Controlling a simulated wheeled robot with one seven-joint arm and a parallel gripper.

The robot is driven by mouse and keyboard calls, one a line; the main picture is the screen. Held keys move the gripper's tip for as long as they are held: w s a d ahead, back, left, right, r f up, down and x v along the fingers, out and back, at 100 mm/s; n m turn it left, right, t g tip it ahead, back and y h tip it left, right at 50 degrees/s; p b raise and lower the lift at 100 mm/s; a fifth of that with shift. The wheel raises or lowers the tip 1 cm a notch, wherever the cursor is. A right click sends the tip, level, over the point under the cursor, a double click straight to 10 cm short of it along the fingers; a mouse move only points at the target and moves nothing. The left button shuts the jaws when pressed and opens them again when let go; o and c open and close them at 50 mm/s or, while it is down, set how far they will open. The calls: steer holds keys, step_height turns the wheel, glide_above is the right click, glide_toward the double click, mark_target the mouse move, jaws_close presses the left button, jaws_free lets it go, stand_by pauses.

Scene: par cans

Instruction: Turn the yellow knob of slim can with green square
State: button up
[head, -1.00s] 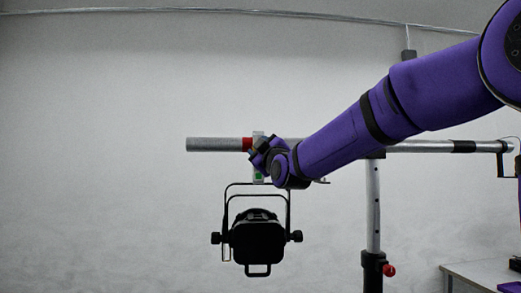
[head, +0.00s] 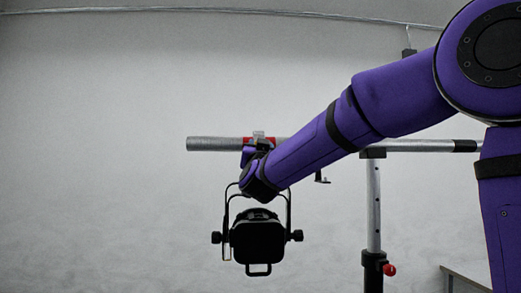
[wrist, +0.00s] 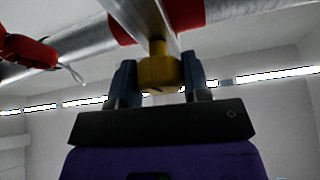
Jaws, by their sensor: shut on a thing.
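The slim black can (head: 258,242) hangs in its yoke under a horizontal silver pipe (head: 212,144) in the head view. Its clamp (head: 259,135) sits on the pipe at a red band. In the wrist view the yellow knob (wrist: 157,73) points down from the clamp, between the two blue-grey fingers of my gripper (wrist: 160,68). My gripper is shut on the knob. In the head view my gripper (head: 248,156) is just under the pipe, mostly hidden by my wrist. The green square is hidden behind my wrist.
A vertical stand pole (head: 373,210) with a red knob (head: 389,270) is right of the can. A small bracket (head: 321,178) hangs below the pipe. A red object with a wire loop (wrist: 28,48) is left in the wrist view. Left of the can is free.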

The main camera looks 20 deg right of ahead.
steer(key=m+g+h, duration=0.1)
steer(key=m, duration=0.2)
steer(key=m+g+h, duration=0.1)
steer(key=m+h, duration=0.1)
steer(key=m, duration=0.2)
steer(key=m+g, duration=0.1)
steer(key=m, duration=0.1)
steer(key=m+g+h, duration=0.1)
steer(key=m, duration=0.2)
steer(key=shift+a+g+h, duration=0.1)
steer(key=shift+g+h, duration=0.2)
steer(key=m+g, duration=0.2)
steer(key=m, duration=0.4)
steer(key=m+g, duration=0.1)
steer(key=m, duration=0.1)
steer(key=shift+r+m+g, duration=0.15)
steer(key=shift+m+g, duration=0.15)
steer(key=m+g+y, duration=0.1)
steer(key=m, duration=0.2)
steer(key=shift+y, duration=0.4)
steer(key=m+y, duration=0.2)
steer(key=m, duration=0.1)
steer(key=m+y, duration=0.2)
steer(key=m, duration=0.1)
steer(key=shift+r, duration=0.1)
steer(key=shift+m+y, duration=1.2)
steer(key=shift+m, duration=0.1)
